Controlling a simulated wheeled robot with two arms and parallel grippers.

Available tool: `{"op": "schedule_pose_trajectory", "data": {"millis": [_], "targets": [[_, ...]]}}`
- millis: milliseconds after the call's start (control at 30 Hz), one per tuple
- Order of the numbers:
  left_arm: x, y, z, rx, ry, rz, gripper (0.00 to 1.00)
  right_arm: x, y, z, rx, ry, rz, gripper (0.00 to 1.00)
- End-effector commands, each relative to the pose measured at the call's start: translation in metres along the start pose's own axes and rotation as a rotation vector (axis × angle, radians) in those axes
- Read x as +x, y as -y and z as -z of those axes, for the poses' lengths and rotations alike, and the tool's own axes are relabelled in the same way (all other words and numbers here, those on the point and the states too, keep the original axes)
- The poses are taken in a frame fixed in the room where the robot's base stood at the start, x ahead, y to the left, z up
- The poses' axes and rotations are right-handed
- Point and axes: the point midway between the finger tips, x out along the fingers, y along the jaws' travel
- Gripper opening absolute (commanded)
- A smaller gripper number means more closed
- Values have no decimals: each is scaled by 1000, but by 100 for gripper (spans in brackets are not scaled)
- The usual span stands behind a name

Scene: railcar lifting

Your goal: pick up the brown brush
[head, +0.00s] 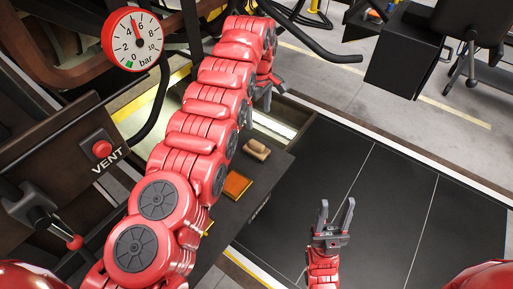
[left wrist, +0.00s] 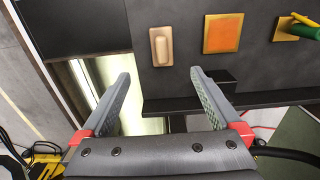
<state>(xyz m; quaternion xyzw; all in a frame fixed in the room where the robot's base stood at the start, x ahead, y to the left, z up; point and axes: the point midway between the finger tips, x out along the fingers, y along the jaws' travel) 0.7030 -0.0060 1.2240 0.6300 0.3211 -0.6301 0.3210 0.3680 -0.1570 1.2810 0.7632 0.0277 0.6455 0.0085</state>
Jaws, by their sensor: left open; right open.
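My right gripper (head: 337,212) is open and empty over the black floor panels, to the lower right of the brush.
A pressure gauge (head: 135,39) and red VENT button (head: 102,149) are at left. Black panels (head: 400,190) at right are clear.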

Motion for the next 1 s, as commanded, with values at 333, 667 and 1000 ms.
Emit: {"op": "schedule_pose_trajectory", "data": {"millis": [333,667,1000], "targets": [[76,0,1,0,-1,-2,98,-72,4,-12,0,0,0,50],[107,1,0,0,1,4,98,-91,4,-16,0,0,0,50],[138,6,6,-1,0,5,98,-59,3,-10,0,-1,0,50]]}}
